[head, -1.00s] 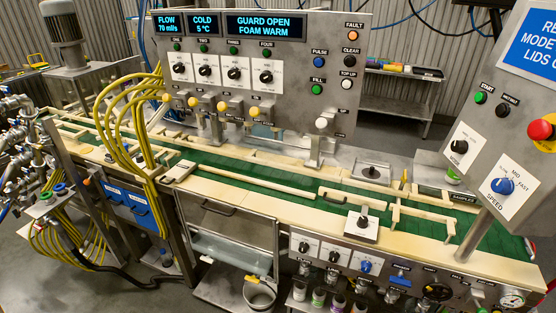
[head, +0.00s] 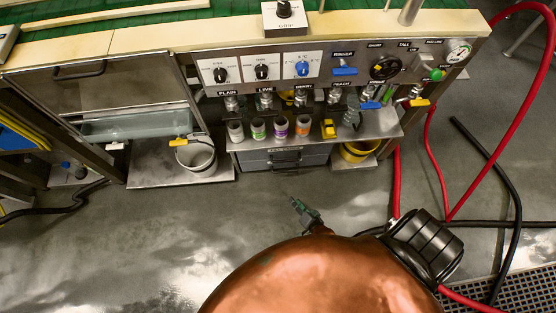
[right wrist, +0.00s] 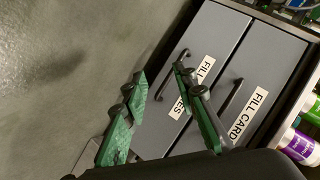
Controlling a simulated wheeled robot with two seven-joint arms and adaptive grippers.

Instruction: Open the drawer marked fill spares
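In the right wrist view, the drawer marked fill spares (right wrist: 203,45) is a grey front with a dark bar handle (right wrist: 184,56). Its label is partly covered by a finger; only "FILL" and "ES" show. It looks shut. My right gripper (right wrist: 160,98) has two green-padded fingers spread apart, with nothing between them. The fingers overlap the drawer front in this view; I cannot tell whether they touch it. In the head view, my right gripper (head: 305,212) is above the floor, in front of the grey drawer unit (head: 255,160). My left gripper is not in view.
A second drawer marked "FILL CARD" (right wrist: 262,75) lies beside it, with its own handle. Several bottles stand on a shelf (head: 370,125) above the drawers. A grey bucket (head: 196,155) and a yellow bucket (head: 357,151) flank the unit. Red hoses (head: 437,165) run at right. Floor in front is clear.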

